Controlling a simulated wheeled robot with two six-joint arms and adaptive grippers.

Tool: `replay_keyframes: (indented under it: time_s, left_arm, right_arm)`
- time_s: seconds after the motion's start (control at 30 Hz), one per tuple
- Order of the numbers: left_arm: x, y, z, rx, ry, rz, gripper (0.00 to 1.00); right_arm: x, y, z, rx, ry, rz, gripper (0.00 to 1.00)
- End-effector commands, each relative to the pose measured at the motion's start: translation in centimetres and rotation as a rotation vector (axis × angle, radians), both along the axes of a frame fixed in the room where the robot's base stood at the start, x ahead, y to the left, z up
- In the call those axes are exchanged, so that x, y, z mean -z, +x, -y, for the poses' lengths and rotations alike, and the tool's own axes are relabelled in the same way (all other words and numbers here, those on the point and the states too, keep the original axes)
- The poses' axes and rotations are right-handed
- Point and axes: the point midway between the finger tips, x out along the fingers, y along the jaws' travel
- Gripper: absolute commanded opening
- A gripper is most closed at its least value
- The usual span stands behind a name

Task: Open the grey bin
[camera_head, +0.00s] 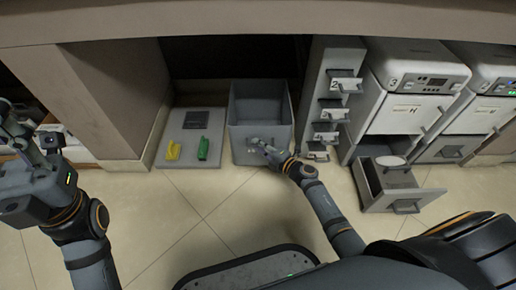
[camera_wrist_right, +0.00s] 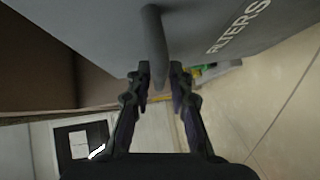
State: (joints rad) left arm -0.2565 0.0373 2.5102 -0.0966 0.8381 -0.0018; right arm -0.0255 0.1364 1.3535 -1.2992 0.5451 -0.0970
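The grey bin (camera_head: 260,137) stands out from under the counter in the head view, with its open top and hollow inside showing. Its front, lettered "FILTERS", fills the top of the right wrist view (camera_wrist_right: 200,30). A grey bar handle (camera_wrist_right: 156,40) sticks out from that front. My right gripper (camera_head: 262,147) is at the bin's front; in the wrist view its two fingers (camera_wrist_right: 161,75) close in on both sides of the handle. My left gripper (camera_head: 32,135) is at the far left, fingers apart and empty, away from the bin.
A grey panel (camera_head: 165,150) with a yellow piece (camera_head: 173,151) and a green piece (camera_head: 203,148) lies left of the bin. A rack with numbered handles (camera_head: 328,100) stands right of it. Beyond is a white machine (camera_head: 400,100) with an open drawer (camera_head: 400,193). Tiled floor in front is clear.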

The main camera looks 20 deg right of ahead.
Motion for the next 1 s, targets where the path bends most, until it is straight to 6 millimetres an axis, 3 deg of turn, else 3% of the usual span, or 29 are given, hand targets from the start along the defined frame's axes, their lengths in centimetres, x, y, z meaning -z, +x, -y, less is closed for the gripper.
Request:
replay_keyframes:
  time_s: [0.3, 0.5, 1.0]
  left_arm:
    - [-0.39, 0.06, -0.13, -0.001, -0.007, 0.010, 0.40]
    - [-0.38, 0.05, -0.13, -0.001, -0.007, 0.010, 0.40]
    - [-0.39, 0.02, -0.12, -0.001, -0.006, 0.011, 0.40]
  right_arm:
    - [0.02, 0.40, -0.22, 0.000, 0.000, 0.000, 0.20]
    - [0.02, 0.38, -0.20, 0.000, 0.000, 0.000, 0.00]
    - [0.08, 0.26, 0.26, 0.001, -0.001, -0.001, 0.00]
